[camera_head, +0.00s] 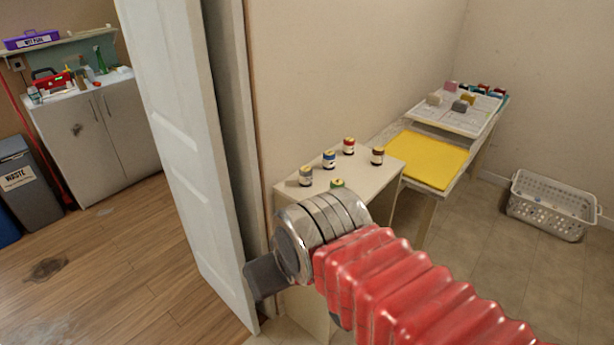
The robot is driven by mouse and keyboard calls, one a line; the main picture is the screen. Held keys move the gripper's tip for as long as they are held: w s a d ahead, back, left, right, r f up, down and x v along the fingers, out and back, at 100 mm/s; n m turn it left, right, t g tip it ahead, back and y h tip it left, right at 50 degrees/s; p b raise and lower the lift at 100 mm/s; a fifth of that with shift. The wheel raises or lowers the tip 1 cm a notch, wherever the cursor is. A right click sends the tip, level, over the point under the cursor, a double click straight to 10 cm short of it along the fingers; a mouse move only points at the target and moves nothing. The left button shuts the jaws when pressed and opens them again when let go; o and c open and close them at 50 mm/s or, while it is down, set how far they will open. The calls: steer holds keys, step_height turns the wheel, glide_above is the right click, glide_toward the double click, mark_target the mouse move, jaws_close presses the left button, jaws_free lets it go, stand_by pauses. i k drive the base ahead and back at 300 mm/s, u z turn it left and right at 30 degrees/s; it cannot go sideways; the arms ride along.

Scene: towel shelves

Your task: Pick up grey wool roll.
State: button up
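I cannot pick out a grey wool roll for certain. A small dark grey block-like piece (460,106) lies on the white sheet at the far end of the long table, among pale and pink pieces; it is too small to tell whether it is wool. My gripper (264,279) is at the end of my red-sleeved arm, low in front of the near table and beside the door edge. Only a dark grey part of it shows past the metal wrist, so its opening is hidden. It is well apart from the grey piece.
Several small jars (329,159) stand on the near table (370,178). A yellow mat (428,159) lies behind it. A white basket (551,205) is on the floor at right. A white door (190,130) stands close left of my gripper. Wooden floor (120,260) lies open at left.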

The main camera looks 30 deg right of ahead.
mark_target(305, 173)
steer(key=u, duration=0.05)
steer(key=i, duration=1)
steer(key=z, duration=0.05)
